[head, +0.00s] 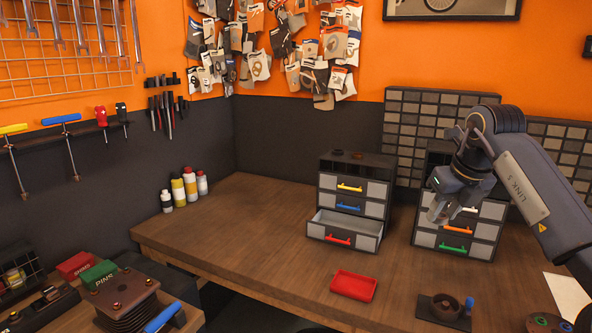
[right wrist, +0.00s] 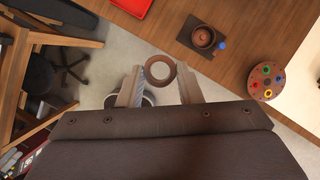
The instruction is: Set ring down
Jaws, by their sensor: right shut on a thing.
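My right gripper (head: 438,212) is in front of the right drawer cabinet in the head view, pointing down. In the right wrist view my right gripper (right wrist: 160,84) is shut on a brown ring (right wrist: 160,71), which sits between the fingertips with its hole showing. The ring cannot be made out clearly in the head view. Beyond the ring in the wrist view are the floor and the bench edge. My left gripper is not in view.
The left cabinet (head: 326,183) has its red-handled bottom drawer (head: 341,229) pulled open. A red tray (head: 353,285), a dark base with a brown round part (head: 445,307) and a disc with coloured spots (right wrist: 266,82) lie on the bench (head: 255,236). The bench's middle is clear.

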